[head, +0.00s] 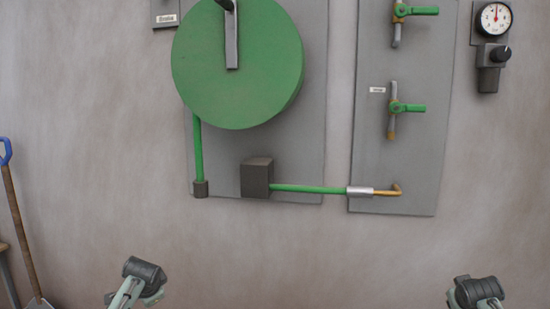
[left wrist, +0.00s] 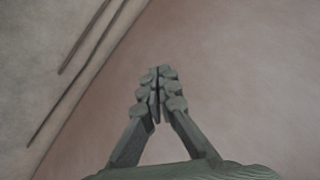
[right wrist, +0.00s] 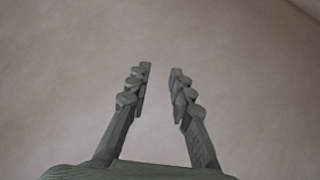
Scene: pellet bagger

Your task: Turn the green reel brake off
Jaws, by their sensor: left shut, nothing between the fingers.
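The green reel (head: 240,75) is a large round disc on a grey wall panel, cut off at the top of the head view. A grey bar (head: 232,45) with a black end lies across its upper part. A small grey box with a label (head: 167,19), too small to read surely, sits left of the reel at the top edge. I cannot tell which part is the brake. My left gripper (left wrist: 158,80) is shut and empty, far from the reel. My right gripper (right wrist: 161,72) is open and empty. Both arms show low in the head view, well below the panels.
A green hose (head: 310,189) runs from a dark box (head: 257,177) to a metal fitting (head: 360,191). The right panel holds two green-handled valves (head: 408,107). A gauge (head: 493,20) hangs far right. A blue-handled tool (head: 14,200) leans at left. The wall between is bare.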

